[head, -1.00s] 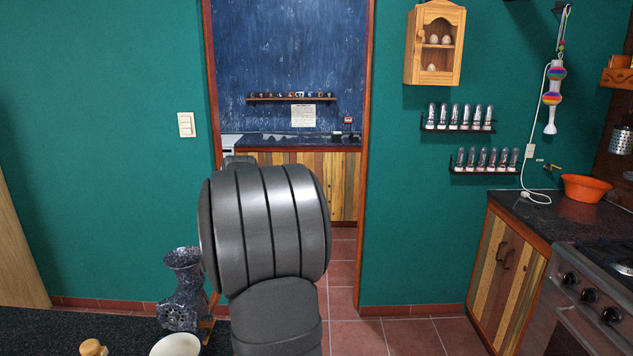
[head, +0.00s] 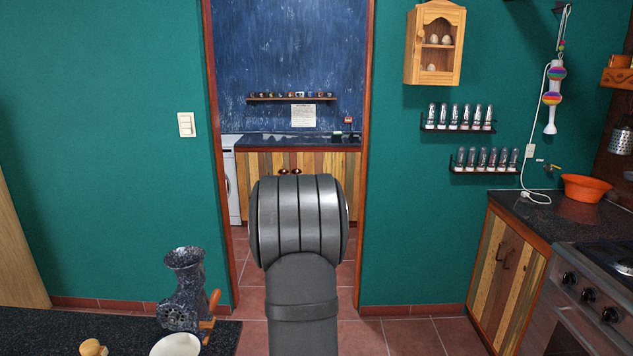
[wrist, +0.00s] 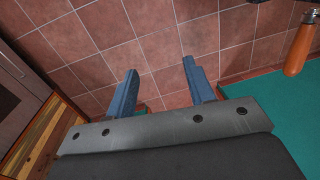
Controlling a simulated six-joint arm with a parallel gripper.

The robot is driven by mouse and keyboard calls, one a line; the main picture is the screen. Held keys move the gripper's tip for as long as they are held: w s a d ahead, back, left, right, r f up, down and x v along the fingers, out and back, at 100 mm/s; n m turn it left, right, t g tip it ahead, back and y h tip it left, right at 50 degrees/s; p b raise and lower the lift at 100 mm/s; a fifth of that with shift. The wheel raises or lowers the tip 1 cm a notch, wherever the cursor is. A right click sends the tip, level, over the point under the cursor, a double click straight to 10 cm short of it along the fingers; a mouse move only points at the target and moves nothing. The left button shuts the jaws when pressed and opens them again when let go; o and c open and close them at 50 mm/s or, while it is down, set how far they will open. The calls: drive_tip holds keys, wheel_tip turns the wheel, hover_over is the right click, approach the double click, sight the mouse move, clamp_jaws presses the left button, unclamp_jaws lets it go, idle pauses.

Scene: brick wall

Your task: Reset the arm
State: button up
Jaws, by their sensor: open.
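My gripper (wrist: 158,90) shows in the wrist view with its two blue fingers spread apart and nothing between them. It hangs over the red tiled floor (wrist: 165,45). In the head view my arm stands up in front of the doorway, and the gripper itself is hidden there.
A dark counter (head: 60,330) at lower left holds a speckled grinder (head: 183,290), a white bowl (head: 176,345) and a small wooden item (head: 93,347). A stove (head: 590,290) and a counter with an orange bowl (head: 587,188) stand at right. The floor between is clear.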

drive_tip(key=d+f, duration=0.6)
drive_tip(key=f, duration=0.2)
drive_tip(key=shift+d, duration=0.15)
drive_tip(key=shift+w+f, duration=0.1)
idle(0.6)
idle(0.4)
